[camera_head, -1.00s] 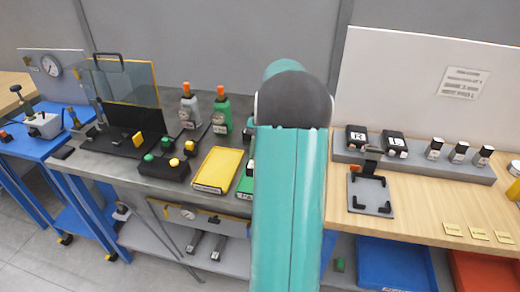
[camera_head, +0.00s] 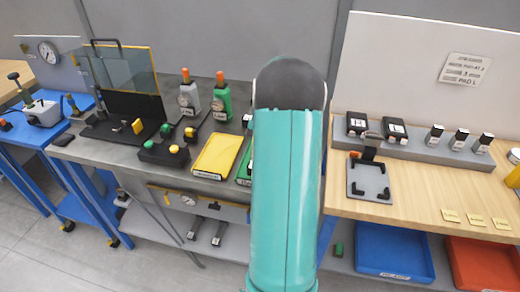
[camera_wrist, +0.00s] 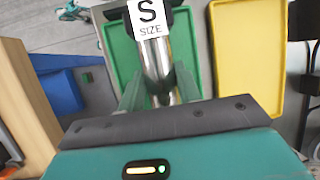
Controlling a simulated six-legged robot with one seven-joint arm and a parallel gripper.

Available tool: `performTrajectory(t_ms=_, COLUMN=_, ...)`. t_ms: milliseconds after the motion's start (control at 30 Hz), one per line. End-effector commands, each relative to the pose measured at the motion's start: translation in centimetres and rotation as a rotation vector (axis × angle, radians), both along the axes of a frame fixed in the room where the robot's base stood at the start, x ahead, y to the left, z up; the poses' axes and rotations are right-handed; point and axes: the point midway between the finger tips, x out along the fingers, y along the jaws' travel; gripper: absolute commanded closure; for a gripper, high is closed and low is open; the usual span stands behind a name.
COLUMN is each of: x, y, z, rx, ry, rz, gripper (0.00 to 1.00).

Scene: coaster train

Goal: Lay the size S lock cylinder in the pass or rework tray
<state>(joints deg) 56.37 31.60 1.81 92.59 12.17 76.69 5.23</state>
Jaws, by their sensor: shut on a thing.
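The size S lock cylinder (camera_wrist: 154,55) is a shiny metal barrel with a black head and a white "S SIZE" label. My gripper (camera_wrist: 160,88) is shut on its barrel in the wrist view. Behind it is a green tray (camera_wrist: 118,62); whether the cylinder touches the tray I cannot tell. A yellow tray (camera_wrist: 244,92) lies to the right of the green one and is empty. In the head view the yellow tray (camera_head: 215,157) shows whole, and only a left strip of the green tray (camera_head: 243,172) shows. My arm hides the gripper and cylinder there.
Two bottles (camera_head: 221,95) stand behind the yellow tray, and a black button box (camera_head: 165,152) is to its left. A wooden bench (camera_head: 415,190) with a grey fixture (camera_head: 369,182) is on the right. Blue (camera_head: 392,250) and red (camera_head: 480,262) bins sit below it.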

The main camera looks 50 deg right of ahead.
Motion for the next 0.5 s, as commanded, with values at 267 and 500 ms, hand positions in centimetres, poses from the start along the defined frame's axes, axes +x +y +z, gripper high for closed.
performTrajectory(t_ms=267, x=0.1, y=0.0, z=-1.1, rx=-0.001, ry=-0.002, rz=0.0, gripper=1.0)
performTrajectory(t_ms=500, x=0.1, y=0.0, z=-1.3, rx=-0.001, ry=-0.002, rz=0.0, gripper=1.0)
